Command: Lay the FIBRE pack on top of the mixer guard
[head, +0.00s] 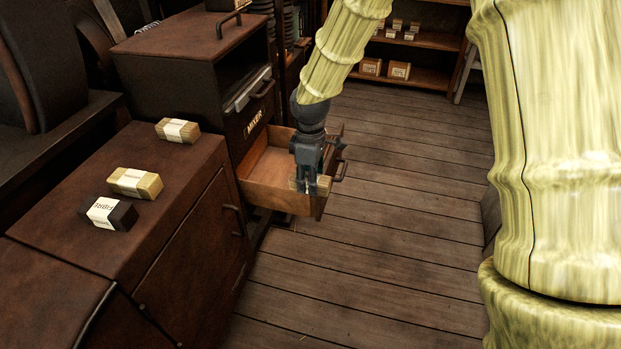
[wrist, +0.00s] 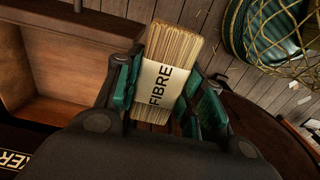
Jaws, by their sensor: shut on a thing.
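The FIBRE pack (wrist: 172,48) is a tan bundle of strips with a white label reading FIBRE. My gripper (wrist: 158,92) is shut on it, with green pads on both sides. In the head view my gripper (head: 311,186) points down near the outer end of an open drawer, with a bit of the tan pack (head: 296,186) showing at the fingers. A tan wire mesh (wrist: 262,25), which may be the mixer guard, lies over a green round body at the upper right of the wrist view. No guard is clearly seen in the head view.
The open wooden drawer (head: 270,165) juts from a dark cabinet marked MIXER (head: 253,122). A brown cabinet top (head: 75,237) at the left bears a dark pack (head: 108,213) and two tan packs. Plank floor (head: 400,200) is clear to the right.

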